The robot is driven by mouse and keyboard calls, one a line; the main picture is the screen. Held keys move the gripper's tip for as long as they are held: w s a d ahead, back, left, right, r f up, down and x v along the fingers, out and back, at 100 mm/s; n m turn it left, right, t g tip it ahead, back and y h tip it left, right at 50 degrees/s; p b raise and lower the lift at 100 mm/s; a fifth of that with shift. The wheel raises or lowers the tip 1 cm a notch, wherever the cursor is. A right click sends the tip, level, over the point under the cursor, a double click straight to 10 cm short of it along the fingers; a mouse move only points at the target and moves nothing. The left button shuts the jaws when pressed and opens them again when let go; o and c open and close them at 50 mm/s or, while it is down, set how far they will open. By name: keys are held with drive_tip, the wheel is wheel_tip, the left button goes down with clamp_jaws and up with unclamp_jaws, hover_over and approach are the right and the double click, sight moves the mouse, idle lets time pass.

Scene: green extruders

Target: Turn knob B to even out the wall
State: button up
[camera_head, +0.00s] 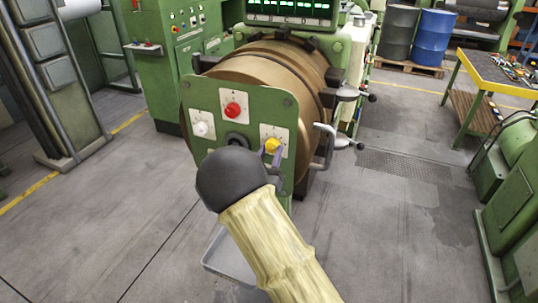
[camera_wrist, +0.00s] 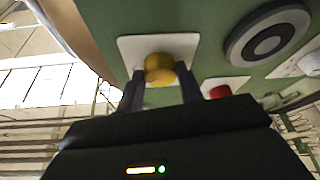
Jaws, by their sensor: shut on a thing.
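A green panel (camera_head: 206,97) on the front of the extruder head (camera_head: 262,68) carries a white knob (camera_head: 202,128) at left, a red knob (camera_head: 232,110) at top and a yellow knob (camera_head: 271,145) at right, each on a pale plate. Their letters are too small to read. My gripper (camera_head: 272,157) is shut on the yellow knob, one finger on each side. The wrist view shows the yellow knob (camera_wrist: 159,69) between the dark fingers, with the red knob (camera_wrist: 220,92) to the right. A display (camera_head: 290,10) with green bars stands above the head.
A bent metal handle (camera_head: 325,145) sticks out just right of the panel. A grey tray (camera_head: 226,258) lies below it. A tool table (camera_head: 496,72) and blue drum (camera_head: 433,38) stand at right. The floor between is clear.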

drive_tip(key=n+y, duration=0.1)
drive_tip(key=n, duration=0.1)
drive_tip(key=n+y, duration=0.1)
drive_tip(key=n, duration=0.2)
drive_tip(key=shift+d+r+y, duration=0.15)
drive_tip(key=shift+y, duration=0.25)
drive_tip(key=n+y, duration=0.1)
drive_tip(key=n, duration=0.1)
drive_tip(key=n+y+p, duration=0.1)
drive_tip(key=n, duration=0.1)
drive_tip(key=shift+s+d+r+n+g, duration=0.1)
drive_tip(key=shift+r+n+g, duration=0.1)
drive_tip(key=shift+n+g, duration=0.15)
drive_tip(key=n+p, duration=0.1)
drive_tip(key=n, duration=0.1)
drive_tip(key=n+g+y+p, duration=0.1)
drive_tip(key=n, duration=0.2)
drive_tip(key=shift+d+r+p, duration=0.1)
drive_tip(key=shift+r+p, duration=0.1)
drive_tip(key=shift+p, duration=0.15)
drive_tip(key=shift+n+g+y+p, duration=0.3)
drive_tip(key=shift+n+g+p, duration=0.2)
drive_tip(key=shift+n, duration=0.45)
drive_tip(key=o, duration=1)
drive_tip(key=shift+f, duration=0.1)
drive_tip(key=shift+f, duration=0.1)
